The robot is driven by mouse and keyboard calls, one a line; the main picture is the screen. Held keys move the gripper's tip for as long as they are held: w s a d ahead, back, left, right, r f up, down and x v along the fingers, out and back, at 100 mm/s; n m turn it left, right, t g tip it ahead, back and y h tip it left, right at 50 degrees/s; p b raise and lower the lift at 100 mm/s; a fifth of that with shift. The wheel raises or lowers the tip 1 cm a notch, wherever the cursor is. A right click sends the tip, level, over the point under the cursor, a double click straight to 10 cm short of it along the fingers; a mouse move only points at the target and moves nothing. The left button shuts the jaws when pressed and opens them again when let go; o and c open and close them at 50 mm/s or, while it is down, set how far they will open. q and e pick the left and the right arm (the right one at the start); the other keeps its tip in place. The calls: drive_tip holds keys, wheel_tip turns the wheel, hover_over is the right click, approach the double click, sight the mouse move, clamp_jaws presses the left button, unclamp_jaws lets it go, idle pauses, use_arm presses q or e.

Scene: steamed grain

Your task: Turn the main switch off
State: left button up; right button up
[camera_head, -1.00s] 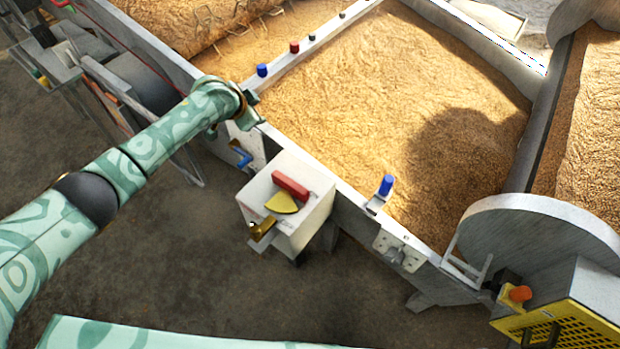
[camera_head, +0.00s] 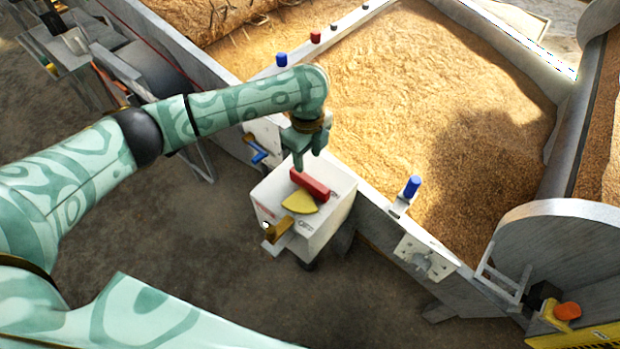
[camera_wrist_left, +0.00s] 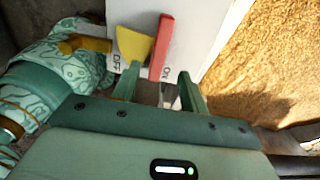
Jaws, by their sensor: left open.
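The main switch is a white box (camera_head: 330,218) with a red handle (camera_head: 312,185) on top and a yellow wedge (camera_head: 300,203) beside it. In the left wrist view the red handle (camera_wrist_left: 164,45) has its near end by the ON label, and the OFF label is by the yellow wedge (camera_wrist_left: 136,46). My left gripper (camera_head: 306,156) is open and empty, just above the handle's far end. In the left wrist view its fingers (camera_wrist_left: 160,90) are apart, with the handle's near end between and beyond them. Contact cannot be told. My right gripper is out of view.
A brass lever (camera_head: 278,231) sticks out of the box's front left. Behind the box is a metal-walled bin of grain (camera_head: 430,110). A blue knob (camera_head: 412,186) stands on its rim to the right, and a blue crank (camera_head: 259,156) is left of the box.

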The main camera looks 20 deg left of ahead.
sight(307, 178)
use_arm(q)
wheel_tip(307, 178, down, 9)
drive_tip(key=b, duration=0.4)
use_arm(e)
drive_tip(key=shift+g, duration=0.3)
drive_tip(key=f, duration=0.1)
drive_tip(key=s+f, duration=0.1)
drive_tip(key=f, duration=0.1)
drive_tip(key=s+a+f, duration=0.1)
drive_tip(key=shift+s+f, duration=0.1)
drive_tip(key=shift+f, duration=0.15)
use_arm(q)
clamp_jaws()
drive_tip(key=shift+r, duration=0.1)
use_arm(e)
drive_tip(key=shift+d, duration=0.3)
